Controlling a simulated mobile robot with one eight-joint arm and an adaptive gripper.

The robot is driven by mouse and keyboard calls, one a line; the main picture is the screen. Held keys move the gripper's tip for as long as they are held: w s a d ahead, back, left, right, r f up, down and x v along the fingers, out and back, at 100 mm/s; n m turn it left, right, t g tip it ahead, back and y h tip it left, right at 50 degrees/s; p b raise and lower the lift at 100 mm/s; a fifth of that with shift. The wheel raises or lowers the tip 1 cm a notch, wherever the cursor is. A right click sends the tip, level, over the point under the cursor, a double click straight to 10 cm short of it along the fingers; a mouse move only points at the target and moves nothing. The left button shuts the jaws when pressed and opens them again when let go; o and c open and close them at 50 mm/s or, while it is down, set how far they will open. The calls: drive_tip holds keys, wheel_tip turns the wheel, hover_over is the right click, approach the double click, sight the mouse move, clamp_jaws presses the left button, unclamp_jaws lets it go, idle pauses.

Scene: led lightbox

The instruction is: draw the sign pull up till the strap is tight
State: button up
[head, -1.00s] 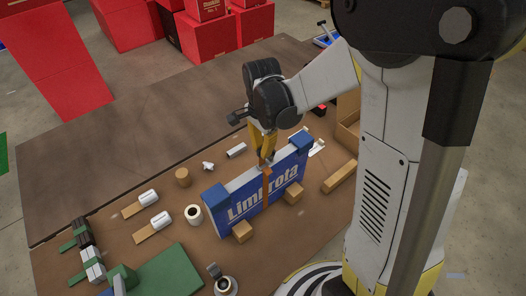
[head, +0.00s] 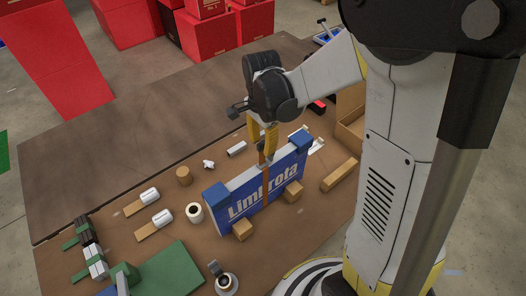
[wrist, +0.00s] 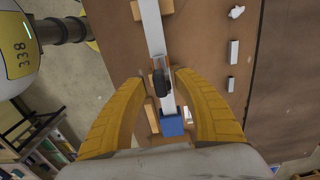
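The blue sign (head: 270,196) with white lettering stands upright on the brown table, with blue caps at its ends. An orange strap (head: 264,197) runs down its front face near the middle. My gripper (head: 263,148) is above the sign's top edge, pointing down. In the wrist view, its yellow fingers (wrist: 162,76) stand apart on either side of a small black pull (wrist: 160,83), over the sign's pale top edge (wrist: 153,30). A gap shows on each side of the pull, and I see no contact. The pull's lower part is hidden.
Wooden blocks (head: 242,230) brace the sign's front. A white cup (head: 195,213), a wooden cylinder (head: 184,175) and small white parts lie to the left. A green mat (head: 173,270) is at the front, an open cardboard box (head: 349,129) at the right. The table's back is clear.

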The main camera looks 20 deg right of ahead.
sight(262, 142)
wheel_tip(262, 142, up, 11)
drive_tip(key=p, duration=0.7)
drive_tip(key=shift+f, duration=0.15)
idle(0.6)
drive_tip(key=shift+b, duration=0.3)
idle(0.3)
drive_tip(key=s+r+n+t, duration=0.7)
drive_tip(key=s+r+n, duration=0.3)
drive_tip(key=s+n, duration=0.35)
wheel_tip(262, 142, down, 38)
drive_tip(key=b, duration=3.7)
drive_tip(key=shift+w+n+b, duration=0.35)
drive_tip(key=shift+w+n, duration=0.05)
drive_tip(key=shift+n, duration=0.05)
